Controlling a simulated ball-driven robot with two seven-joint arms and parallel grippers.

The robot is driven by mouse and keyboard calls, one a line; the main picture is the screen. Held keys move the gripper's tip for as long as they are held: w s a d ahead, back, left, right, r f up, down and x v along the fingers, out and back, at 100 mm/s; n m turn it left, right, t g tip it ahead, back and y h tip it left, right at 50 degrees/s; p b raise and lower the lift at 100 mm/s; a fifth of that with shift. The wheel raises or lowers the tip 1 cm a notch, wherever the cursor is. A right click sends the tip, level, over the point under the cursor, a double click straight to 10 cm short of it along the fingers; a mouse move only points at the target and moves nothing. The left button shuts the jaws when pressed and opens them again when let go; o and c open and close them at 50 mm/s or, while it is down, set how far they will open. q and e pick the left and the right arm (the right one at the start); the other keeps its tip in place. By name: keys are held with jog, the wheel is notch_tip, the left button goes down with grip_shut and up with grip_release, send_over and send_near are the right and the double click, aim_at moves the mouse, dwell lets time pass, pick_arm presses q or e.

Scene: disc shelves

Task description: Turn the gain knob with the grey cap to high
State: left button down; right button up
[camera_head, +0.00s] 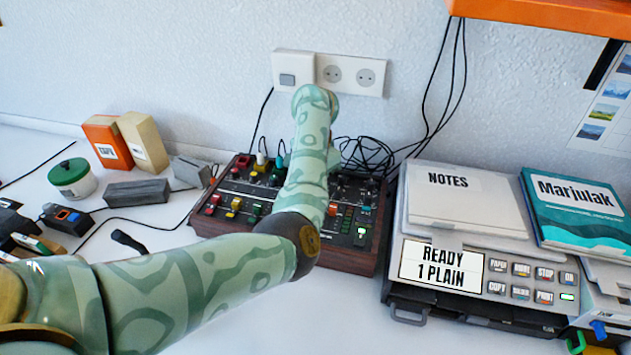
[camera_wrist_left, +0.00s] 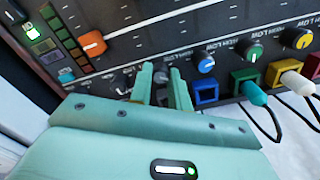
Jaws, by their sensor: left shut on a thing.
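The mixer (camera_head: 347,258) is a dark panel with wooden sides on the table against the wall, and my left arm reaches across it. In the left wrist view, my left gripper (camera_wrist_left: 163,84) has its two green fingers on either side of a small grey-capped knob (camera_wrist_left: 161,76) and is shut on it. The knob's pointer is too small and too covered to read. To its right in that view are a blue knob (camera_wrist_left: 205,63), a green knob (camera_wrist_left: 252,53) and a yellow knob (camera_wrist_left: 298,38), with HIGH and LOW lettering nearby. My right gripper is not in view.
Blue (camera_wrist_left: 205,92) and other coloured sockets, some with plugs and cables, lie close to the knobs. The printer (camera_head: 447,280) stands right of the mixer. A grey block (camera_head: 139,192) lies to its left.

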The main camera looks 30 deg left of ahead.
pick_arm(q)
jog(key=m, duration=0.4)
jog(key=shift+m, duration=0.3)
jog(key=m, duration=0.3)
jog(key=shift+m+p, duration=0.3)
jog(key=shift+p, duration=0.05)
jog(key=m+p, duration=0.1)
jog(key=m, duration=0.3)
jog(key=shift+r+m, duration=0.1)
jog(key=shift+m, duration=0.2)
jog(key=m+p, duration=0.1)
jog(key=m, duration=0.2)
jog(key=shift+m, duration=0.3)
jog(key=m+p, duration=0.1)
jog(key=m, duration=0.2)
jog(key=shift+m, duration=0.3)
jog(key=m+p, duration=0.2)
jog(key=m, duration=0.2)
jog(key=shift+r+m, duration=0.1)
jog(key=shift+m, duration=0.2)
jog(key=m+p, duration=0.1)
jog(key=m, duration=0.2)
jog(key=shift+m+p, duration=0.65)
jog(key=shift+m, duration=1.35)
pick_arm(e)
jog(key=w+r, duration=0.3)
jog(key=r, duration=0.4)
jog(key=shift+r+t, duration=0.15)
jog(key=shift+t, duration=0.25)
